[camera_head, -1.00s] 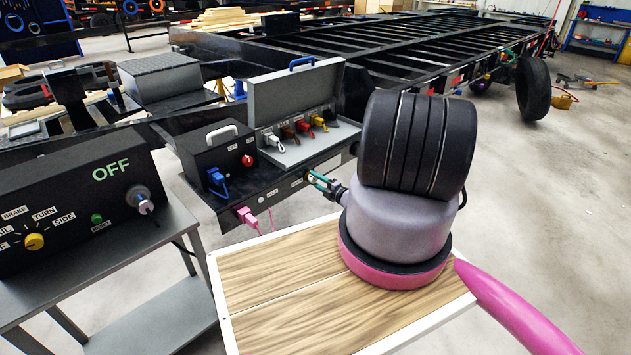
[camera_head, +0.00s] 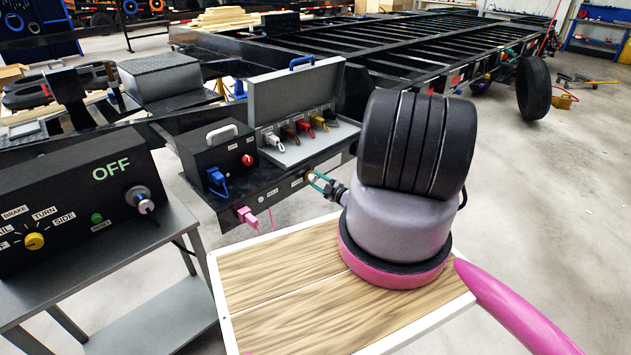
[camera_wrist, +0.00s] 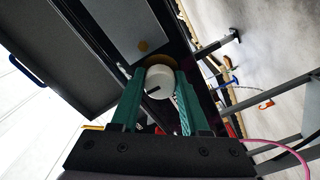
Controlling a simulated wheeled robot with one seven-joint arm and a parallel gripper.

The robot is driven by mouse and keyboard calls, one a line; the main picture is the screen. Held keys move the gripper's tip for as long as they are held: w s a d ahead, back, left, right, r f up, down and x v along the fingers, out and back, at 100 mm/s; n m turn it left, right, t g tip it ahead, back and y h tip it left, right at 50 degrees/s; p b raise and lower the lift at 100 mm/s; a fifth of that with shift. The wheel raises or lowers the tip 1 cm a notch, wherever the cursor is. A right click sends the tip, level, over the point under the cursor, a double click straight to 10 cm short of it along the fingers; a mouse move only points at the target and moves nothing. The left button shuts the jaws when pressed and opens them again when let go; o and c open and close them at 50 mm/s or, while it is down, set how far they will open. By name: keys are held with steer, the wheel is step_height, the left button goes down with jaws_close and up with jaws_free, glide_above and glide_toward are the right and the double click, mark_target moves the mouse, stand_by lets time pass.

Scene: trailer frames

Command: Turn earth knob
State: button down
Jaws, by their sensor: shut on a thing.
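The earth knob (camera_wrist: 158,79) is a round white knob with a dark mark on its face and a brass-coloured ring behind it. In the wrist view it sits between the two green fingers of my gripper (camera_wrist: 160,88), which are shut on its sides. In the head view my gripper (camera_head: 319,184) is at the front face of the dark panel below the open grey case. The knob (camera_head: 310,177) shows there only as a small pale spot, partly hidden by the fingers. Its label is too small to read.
The open grey case (camera_head: 285,95) with coloured plugs stands above the panel. A pink plug and cable (camera_head: 246,215) hang to the left. A control box (camera_head: 75,200) reading OFF sits on a bench at left.

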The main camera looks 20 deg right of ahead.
steer(key=shift+d, duration=0.1)
stand_by(0.3)
steer(key=shift+c, duration=2)
jaws_free()
steer(key=shift+s, duration=0.1)
steer(key=v, duration=1)
steer(key=shift+s, duration=0.3)
steer(key=shift+d, duration=0.1)
